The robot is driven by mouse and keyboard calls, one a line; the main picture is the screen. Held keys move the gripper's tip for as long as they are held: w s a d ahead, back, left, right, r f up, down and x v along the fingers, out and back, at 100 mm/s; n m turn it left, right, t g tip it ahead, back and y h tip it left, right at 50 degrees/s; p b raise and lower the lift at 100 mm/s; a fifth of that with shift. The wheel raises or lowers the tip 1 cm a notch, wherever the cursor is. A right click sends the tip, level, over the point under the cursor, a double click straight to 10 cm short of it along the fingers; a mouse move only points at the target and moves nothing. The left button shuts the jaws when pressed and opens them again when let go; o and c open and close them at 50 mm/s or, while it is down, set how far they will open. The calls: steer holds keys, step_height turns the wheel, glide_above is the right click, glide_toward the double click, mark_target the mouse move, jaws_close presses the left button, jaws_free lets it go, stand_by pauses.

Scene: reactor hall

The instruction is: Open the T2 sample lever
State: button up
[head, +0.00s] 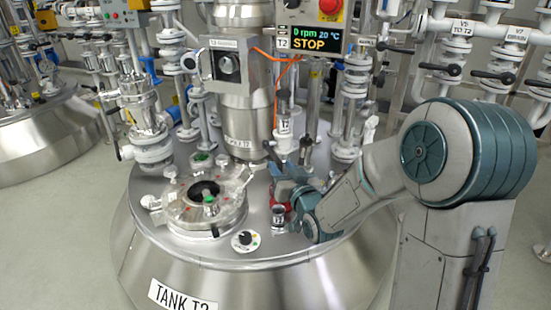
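The T2 sample point stands on the lid of Tank T2 (300,235), behind my gripper, with a small white T2 label (284,126) on its pipe. A dark slanted bar (269,153) shows just below the label; I cannot tell if it is the sample lever or part of my gripper. My gripper (277,176) is at the front of this pipe, close to it. Its fingers are small and partly hidden, so contact and opening cannot be told. A small glass vessel (278,216) stands below the gripper on the lid.
The open round hatch (206,195) lies left of my gripper, with a black-knobbed dial (245,238) in front. A display reading STOP (312,38) hangs above. Pipes and black-handled valves (440,68) crowd the back right. Clear floor lies at left.

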mark_target(276, 156)
steer(key=shift+b+x, duration=0.4)
steer(key=shift+x, duration=2.25)
jaws_close()
